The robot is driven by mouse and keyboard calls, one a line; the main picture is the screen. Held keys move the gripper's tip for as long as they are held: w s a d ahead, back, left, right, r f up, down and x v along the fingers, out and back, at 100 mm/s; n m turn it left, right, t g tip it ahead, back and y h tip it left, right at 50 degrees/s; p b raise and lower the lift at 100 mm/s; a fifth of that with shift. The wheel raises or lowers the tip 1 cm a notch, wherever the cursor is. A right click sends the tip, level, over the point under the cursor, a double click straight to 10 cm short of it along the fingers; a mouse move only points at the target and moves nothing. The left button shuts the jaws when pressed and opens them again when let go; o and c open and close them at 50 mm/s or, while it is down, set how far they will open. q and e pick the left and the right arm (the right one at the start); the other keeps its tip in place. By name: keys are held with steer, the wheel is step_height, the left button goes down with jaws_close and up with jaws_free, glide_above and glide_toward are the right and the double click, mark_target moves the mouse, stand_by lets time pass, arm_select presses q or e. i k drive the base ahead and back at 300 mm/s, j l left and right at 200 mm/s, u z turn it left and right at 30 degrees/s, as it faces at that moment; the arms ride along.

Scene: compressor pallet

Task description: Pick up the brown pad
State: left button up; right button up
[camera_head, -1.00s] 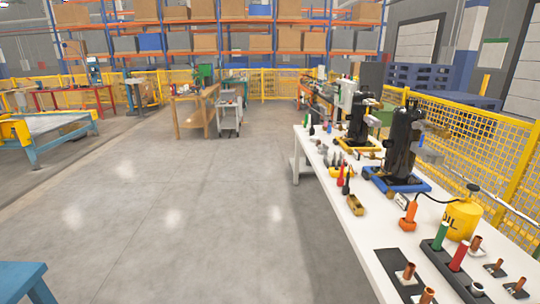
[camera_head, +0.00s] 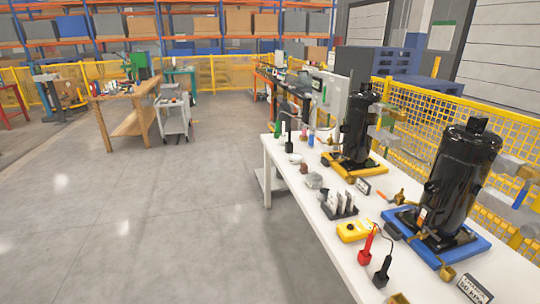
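I cannot pick out a brown pad with certainty. A small dark brown piece (camera_head: 304,168) lies on the white table (camera_head: 345,255), left of the compressor with the yellow base; it is too small to tell what it is. A tan-brown piece (camera_head: 398,298) is cut off by the bottom edge of the view. Neither of my grippers shows in the head view.
A black compressor (camera_head: 458,185) on a blue base and another (camera_head: 357,125) on a yellow base stand on the table. A yellow meter (camera_head: 353,231) lies near the table's left edge. Yellow mesh fence (camera_head: 430,110) runs behind. Open floor (camera_head: 170,230) lies left.

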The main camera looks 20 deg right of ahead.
mark_target(303, 170)
steer(key=i+z, duration=0.15)
steer(key=i, duration=0.5)
steer(key=i+j+z, duration=0.15)
steer(key=i, duration=0.5)
